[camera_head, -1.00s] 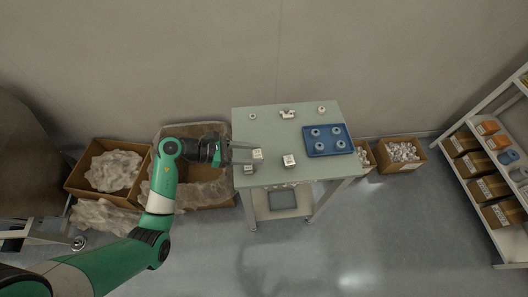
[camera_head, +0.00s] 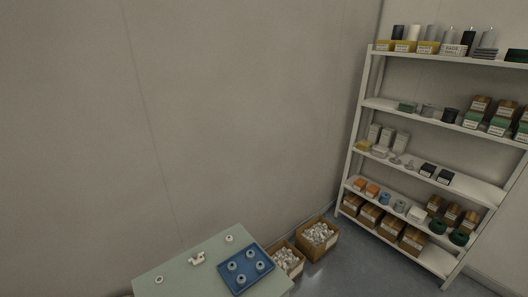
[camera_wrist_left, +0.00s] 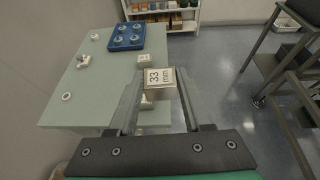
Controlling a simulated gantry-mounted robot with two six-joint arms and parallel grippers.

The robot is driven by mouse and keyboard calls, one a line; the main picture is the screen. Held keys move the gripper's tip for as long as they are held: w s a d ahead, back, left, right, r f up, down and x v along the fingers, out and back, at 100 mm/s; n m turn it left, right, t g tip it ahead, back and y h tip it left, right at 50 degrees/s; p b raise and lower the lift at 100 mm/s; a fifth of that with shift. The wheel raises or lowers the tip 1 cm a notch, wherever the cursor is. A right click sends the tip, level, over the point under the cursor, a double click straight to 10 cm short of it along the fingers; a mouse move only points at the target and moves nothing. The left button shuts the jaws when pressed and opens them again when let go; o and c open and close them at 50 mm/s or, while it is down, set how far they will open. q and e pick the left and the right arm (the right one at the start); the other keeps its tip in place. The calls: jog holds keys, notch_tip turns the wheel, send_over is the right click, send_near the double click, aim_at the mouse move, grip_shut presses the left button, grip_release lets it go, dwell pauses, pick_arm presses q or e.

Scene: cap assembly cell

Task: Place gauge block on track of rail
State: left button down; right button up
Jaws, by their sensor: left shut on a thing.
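The gauge block (camera_wrist_left: 159,79), a small pale block marked "33 mm", is held between the two fingers of my left gripper (camera_wrist_left: 158,72) in the left wrist view. It appears upright and near the table's edge; its height above the table cannot be told. A second small labelled block (camera_wrist_left: 144,59) stands on the table beyond it. A small white notched piece, possibly the rail, lies on the table in the head view (camera_head: 196,258) and in the left wrist view (camera_wrist_left: 82,62). Its track is too small to make out. My left gripper is outside the head view, and my right gripper shows in neither view.
The pale green table (camera_head: 172,279) holds a blue tray (camera_head: 238,284) with several ring-shaped parts, plus small round parts (camera_head: 159,280). Cardboard boxes (camera_head: 319,239) stand beside it. A stocked shelf unit (camera_head: 357,128) stands at the right. Free tabletop lies around the notched piece.

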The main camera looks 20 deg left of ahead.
pick_arm(q)
jog(key=d+f+m+g+h, duration=0.1)
jog(key=d+f, duration=0.3)
jog(key=d, duration=1)
notch_tip(320, 180, up, 25)
jog(key=w+a+n+t+y+p, duration=0.1)
jog(key=a+n+y+p, duration=0.1)
jog(key=p, duration=2.7)
jog(key=shift+w+a+t, duration=0.3)
jog(key=shift+w+a, duration=0.05)
jog(key=shift+a, duration=0.1)
